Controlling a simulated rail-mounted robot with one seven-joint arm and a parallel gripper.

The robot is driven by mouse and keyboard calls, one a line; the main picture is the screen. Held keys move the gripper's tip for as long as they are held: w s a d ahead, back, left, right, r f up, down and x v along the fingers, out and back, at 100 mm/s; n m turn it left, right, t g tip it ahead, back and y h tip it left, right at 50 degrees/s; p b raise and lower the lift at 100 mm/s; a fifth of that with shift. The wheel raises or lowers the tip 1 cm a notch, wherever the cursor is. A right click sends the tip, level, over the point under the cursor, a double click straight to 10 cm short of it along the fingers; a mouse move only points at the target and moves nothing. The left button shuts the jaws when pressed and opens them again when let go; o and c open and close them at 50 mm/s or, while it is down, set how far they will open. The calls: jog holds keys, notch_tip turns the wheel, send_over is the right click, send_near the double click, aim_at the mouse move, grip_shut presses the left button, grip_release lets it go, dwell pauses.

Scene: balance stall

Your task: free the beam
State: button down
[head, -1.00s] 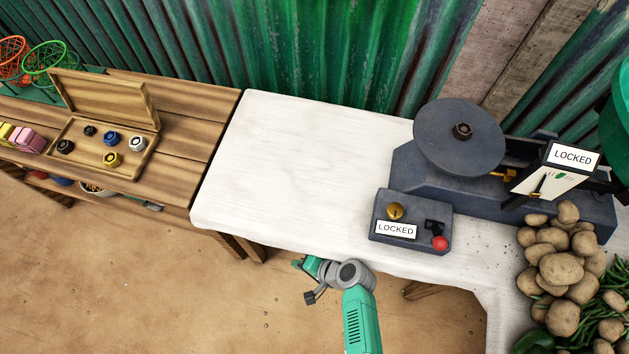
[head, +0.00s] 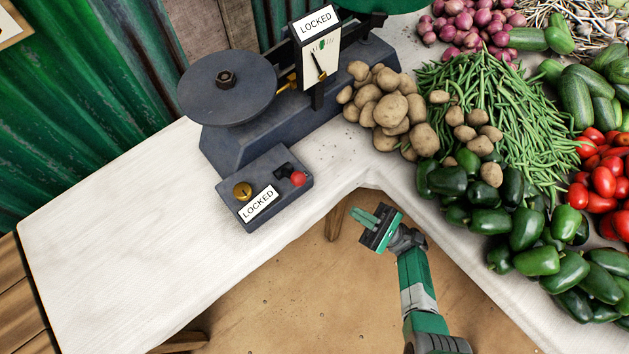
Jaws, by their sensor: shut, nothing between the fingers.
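The balance (head: 240,148) is a dark grey scale on the white table, with a round plate (head: 228,88) on its left end. Its beam runs behind an upright indicator card (head: 320,62) with a needle, topped by a sign reading LOCKED. In front stands a small grey lock box (head: 285,208) with a brass knob (head: 242,191), a LOCKED label (head: 259,204) and a lever with a red ball (head: 298,179). My gripper (head: 366,222) is shut and empty, below and right of the box, apart from it, beyond the table's front edge.
Potatoes (head: 392,110) lie close to the right of the balance. Green beans (head: 490,110), dark green peppers (head: 525,225) and tomatoes (head: 605,180) cover the right table. The white table (head: 110,240) is bare left of the lock box.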

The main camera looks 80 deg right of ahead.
send_near(291, 174)
notch_tip(291, 174, up, 4)
jog(key=w, duration=0.2)
jog(key=shift+w+a, duration=0.25)
jog(key=shift+a, duration=0.05)
jog(key=shift+r, duration=0.1)
